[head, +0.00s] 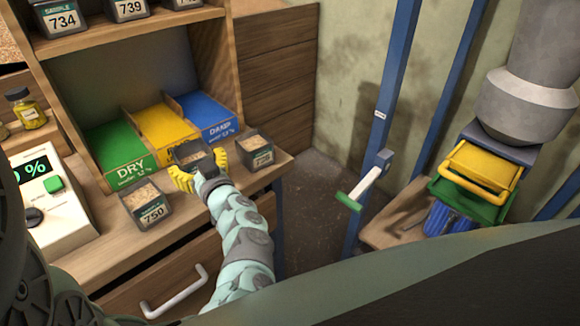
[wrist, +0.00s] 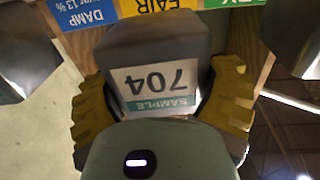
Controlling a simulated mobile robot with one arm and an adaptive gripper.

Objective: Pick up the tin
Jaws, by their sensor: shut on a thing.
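A dark grey tin filled with grain (head: 187,152) is between the yellow fingers of my gripper (head: 197,166), in front of the coloured trays. In the wrist view the tin (wrist: 155,85) carries a label reading "SAMPLE 704", upside down in the picture. The fingers press on both its sides, so my gripper (wrist: 160,104) is shut on it. Its underside is hidden in the head view, and I cannot tell whether it touches the bench. Another tin, labelled 750 (head: 147,206), stands left of my gripper, and one more tin (head: 255,150) stands to the right.
Green DRY (head: 108,150), yellow FAIR (head: 163,128) and blue DAMP (head: 208,112) trays lie behind. A meter (head: 50,195) stands left on the bench. Tins 734 (head: 60,18) and 739 (head: 130,9) are on the shelf above. Blue posts (head: 384,110) rise at the right.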

